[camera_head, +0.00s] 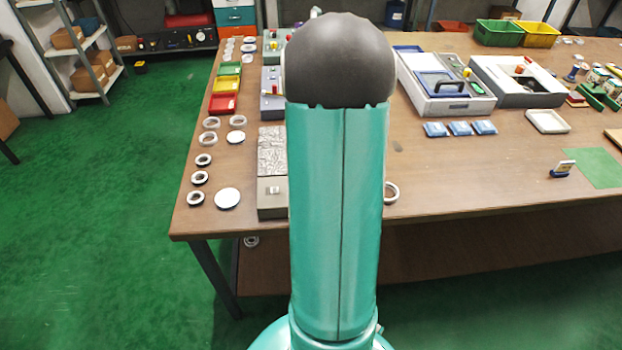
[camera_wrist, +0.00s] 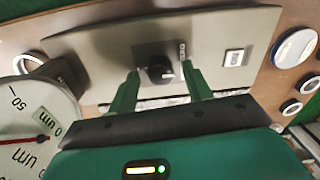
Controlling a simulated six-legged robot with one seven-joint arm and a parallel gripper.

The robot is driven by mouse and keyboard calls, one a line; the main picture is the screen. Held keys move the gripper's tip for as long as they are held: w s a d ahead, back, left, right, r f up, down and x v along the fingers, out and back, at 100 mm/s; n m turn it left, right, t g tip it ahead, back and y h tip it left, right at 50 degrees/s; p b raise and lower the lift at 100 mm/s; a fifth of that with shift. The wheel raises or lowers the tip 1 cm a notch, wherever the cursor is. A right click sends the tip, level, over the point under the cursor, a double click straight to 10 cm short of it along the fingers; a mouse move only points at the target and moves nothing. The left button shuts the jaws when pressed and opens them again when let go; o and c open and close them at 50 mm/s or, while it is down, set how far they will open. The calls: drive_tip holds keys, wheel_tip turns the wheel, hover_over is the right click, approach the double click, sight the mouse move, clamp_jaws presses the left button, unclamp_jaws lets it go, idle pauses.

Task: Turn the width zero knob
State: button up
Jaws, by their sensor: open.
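The black zero knob (camera_wrist: 158,72) sits on a dark square plate on a grey panel (camera_wrist: 110,55) in the wrist view. A small printed label stands beside it. My gripper (camera_wrist: 160,70) is open, with one green fingertip on each side of the knob. I cannot tell whether either finger touches it. A white dial gauge (camera_wrist: 35,120) with a red needle and "um" markings is at the left. In the head view my arm hides the gripper and the knob; part of a grey box (camera_head: 272,196) shows left of it.
A white disc (camera_wrist: 295,47) and dark-holed rings (camera_wrist: 291,107) lie right of the panel in the wrist view. In the head view, rings and a white disc (camera_head: 228,198) line the table's left edge. Blue packets (camera_head: 460,129) and open cases (camera_head: 445,85) lie right of my arm.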

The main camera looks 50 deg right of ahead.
wheel_tip(320, 180, up, 13)
drive_tip(key=shift+s+d+r, duration=0.15)
drive_tip(key=shift+d, duration=0.05)
idle(0.6)
drive_tip(key=w+a+r+n+t+h, duration=0.1)
drive_tip(key=w+a+r, duration=0.1)
drive_tip(key=a, duration=0.4)
drive_tip(key=w+a+r+n, duration=0.1)
drive_tip(key=w+a+r, duration=0.15)
drive_tip(key=a, duration=0.25)
drive_tip(key=s+a+r+n+t, duration=0.2)
drive_tip(key=s+a+n, duration=0.1)
drive_tip(key=a, duration=0.9)
drive_tip(key=s+a+r+n+t, duration=0.1)
drive_tip(key=s+a+n+t, duration=0.1)
drive_tip(key=a, duration=1.1)
drive_tip(key=shift+s+a+r+n+y, duration=0.3)
drive_tip(key=shift+s+r+n, duration=0.1)
drive_tip(key=shift+s+n, duration=0.5)
drive_tip(key=c, duration=0.3)
drive_tip(key=shift+d, duration=0.1)
